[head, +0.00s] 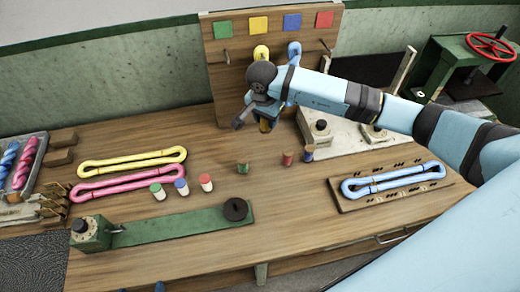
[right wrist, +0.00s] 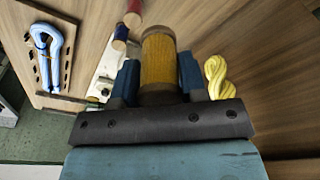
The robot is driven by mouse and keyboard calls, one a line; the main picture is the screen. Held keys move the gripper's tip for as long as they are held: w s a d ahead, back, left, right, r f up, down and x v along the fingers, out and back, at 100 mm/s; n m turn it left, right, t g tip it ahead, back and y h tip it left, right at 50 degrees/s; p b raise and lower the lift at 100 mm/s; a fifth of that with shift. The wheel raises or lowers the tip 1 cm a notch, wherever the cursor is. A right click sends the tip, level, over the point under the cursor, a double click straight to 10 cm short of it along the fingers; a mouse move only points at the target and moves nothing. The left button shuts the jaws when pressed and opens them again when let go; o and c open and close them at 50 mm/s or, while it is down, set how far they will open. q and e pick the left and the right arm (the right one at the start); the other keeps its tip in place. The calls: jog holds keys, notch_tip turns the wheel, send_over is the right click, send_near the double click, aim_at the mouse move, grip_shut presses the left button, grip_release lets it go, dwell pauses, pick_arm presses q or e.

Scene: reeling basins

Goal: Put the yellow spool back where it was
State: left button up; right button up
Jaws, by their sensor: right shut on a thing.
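The yellow spool (right wrist: 159,62) stands between the two dark blue fingers of my right gripper (right wrist: 159,84), which is shut on it. In the head view the yellow spool (head: 265,125) shows low under my right gripper (head: 262,113), in front of the wooden board (head: 228,85); the wrist hides part of it. I cannot tell whether its base touches the table. A green spool (head: 242,168), a red spool (head: 287,158) and a blue spool (head: 308,153) stand on the table nearer the front. A small blue tip at the bottom edge may be my left gripper (head: 158,287).
The board carries coloured squares, pegs and hanging yellow and blue skeins. A pale basin plate (head: 345,140) lies right of the gripper. A blue skein (head: 393,180) lies on a wooden rack. Capped cups (head: 181,187) and skeins (head: 130,160) lie left.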

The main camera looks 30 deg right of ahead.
jog(key=shift+f, duration=0.4)
notch_tip(320, 180, down, 16)
jog(key=b, duration=0.4)
jog(key=shift+s+a+r, duration=0.1)
notch_tip(320, 180, down, 3)
jog(key=shift+r+b, duration=0.15)
jog(key=shift+b, duration=0.75)
jog(key=shift+f, duration=0.4)
pick_arm(q)
jog(key=f, duration=0.5)
jog(key=shift+d+f, duration=0.1)
jog(key=shift+d, duration=0.15)
pick_arm(e)
jog(key=shift+r, duration=0.1)
pick_arm(q)
jog(key=shift+h, duration=0.3)
